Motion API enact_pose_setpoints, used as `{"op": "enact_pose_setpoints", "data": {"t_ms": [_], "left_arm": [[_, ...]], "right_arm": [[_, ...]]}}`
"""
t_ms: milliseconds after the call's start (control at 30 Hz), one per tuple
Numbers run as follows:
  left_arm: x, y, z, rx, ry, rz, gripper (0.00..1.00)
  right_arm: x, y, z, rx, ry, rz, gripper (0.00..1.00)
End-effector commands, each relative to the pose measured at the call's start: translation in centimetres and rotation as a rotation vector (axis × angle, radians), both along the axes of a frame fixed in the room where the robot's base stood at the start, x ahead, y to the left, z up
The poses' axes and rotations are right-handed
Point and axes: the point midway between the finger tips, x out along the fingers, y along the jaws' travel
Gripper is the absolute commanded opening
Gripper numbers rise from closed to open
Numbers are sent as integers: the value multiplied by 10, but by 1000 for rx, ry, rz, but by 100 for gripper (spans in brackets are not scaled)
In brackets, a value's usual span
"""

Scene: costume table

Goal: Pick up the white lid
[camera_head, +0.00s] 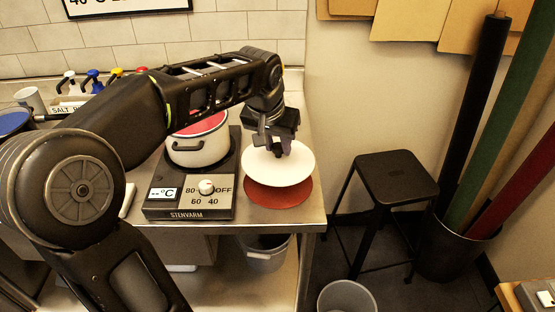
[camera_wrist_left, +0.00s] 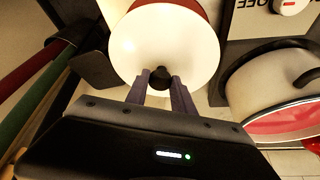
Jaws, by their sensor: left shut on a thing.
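The white lid (camera_head: 279,168) is a round disc above the right end of the steel table in the head view. It also fills the top middle of the left wrist view (camera_wrist_left: 165,38). My left gripper (camera_head: 284,150) is shut on the lid's dark knob (camera_wrist_left: 160,78), with one finger on each side of it. A dark red round mat (camera_head: 280,193) shows below the lid. The lid appears to be slightly above the mat, though its exact height is hard to tell. My right gripper is in neither view.
A white pot (camera_head: 199,150) with red inside stands on a black hot plate (camera_head: 188,205) left of the lid. Coloured-top bottles (camera_head: 93,80) stand at the back left. A black stool (camera_head: 396,180) and a bin with rolls (camera_head: 450,250) stand right of the table.

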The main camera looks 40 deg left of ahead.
Motion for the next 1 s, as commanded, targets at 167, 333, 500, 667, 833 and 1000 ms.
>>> {"op": "enact_pose_setpoints", "data": {"t_ms": [167, 333, 500, 667, 833, 1000], "left_arm": [[1, 0, 28, 0, -3, 0, 0], [0, 0, 34, -1, 0, 0, 0], [0, 0, 34, -1, 0, 0, 0], [0, 0, 34, 0, 0, 0, 0], [0, 0, 34, 0, 0, 0, 0], [0, -1, 39, -1, -1, -3, 0]], "right_arm": [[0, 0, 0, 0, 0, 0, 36], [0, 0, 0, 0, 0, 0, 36], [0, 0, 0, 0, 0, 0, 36], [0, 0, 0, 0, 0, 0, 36], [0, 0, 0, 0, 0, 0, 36], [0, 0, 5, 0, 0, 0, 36]]}}
